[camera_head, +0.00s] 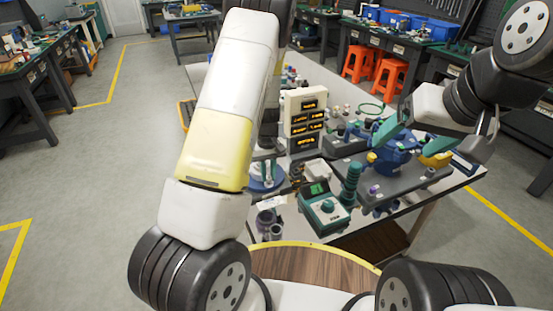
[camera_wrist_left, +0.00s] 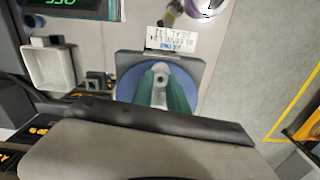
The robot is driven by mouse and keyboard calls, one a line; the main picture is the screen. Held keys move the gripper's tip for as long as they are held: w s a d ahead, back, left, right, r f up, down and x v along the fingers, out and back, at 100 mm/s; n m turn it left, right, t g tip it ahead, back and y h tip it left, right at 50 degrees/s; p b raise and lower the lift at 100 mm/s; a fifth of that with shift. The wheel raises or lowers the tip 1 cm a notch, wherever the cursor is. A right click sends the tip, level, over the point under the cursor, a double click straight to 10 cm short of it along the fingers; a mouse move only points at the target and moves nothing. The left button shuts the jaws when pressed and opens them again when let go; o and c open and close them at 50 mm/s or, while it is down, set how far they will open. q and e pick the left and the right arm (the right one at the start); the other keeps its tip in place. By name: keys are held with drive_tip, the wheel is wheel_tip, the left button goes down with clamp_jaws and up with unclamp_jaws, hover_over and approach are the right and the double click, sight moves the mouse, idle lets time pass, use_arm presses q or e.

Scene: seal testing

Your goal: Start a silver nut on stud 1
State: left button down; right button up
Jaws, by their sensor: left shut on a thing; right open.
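In the left wrist view, my left gripper (camera_wrist_left: 161,88) has its green fingers close together over a round blue dish (camera_wrist_left: 126,82). It is shut on a small silvery piece with a dark hole, seemingly a silver nut (camera_wrist_left: 160,77). In the head view my left arm hides much of that gripper, and the blue dish (camera_head: 257,186) shows beside the arm. A blue flanged assembly (camera_head: 399,157) sits on a grey plate at the table's right. Its studs are too small to tell apart.
A green-and-grey meter (camera_head: 326,208) stands at the table's front, right of the dish. A cream display unit (camera_head: 303,117) rises behind it. A white label (camera_wrist_left: 172,39) and a pale square cup (camera_wrist_left: 52,66) show near the dish in the wrist view.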

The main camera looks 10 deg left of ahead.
use_arm(q)
drive_tip(key=shift+f+m, duration=0.1)
drive_tip(key=shift+m, duration=0.2)
drive_tip(key=shift+m, duration=0.7)
drive_tip(key=c, duration=1.2)
unclamp_jaws()
drive_tip(key=shift+m, duration=0.3)
drive_tip(key=shift+c, duration=0.2)
wheel_tip(320, 180, up, 9)
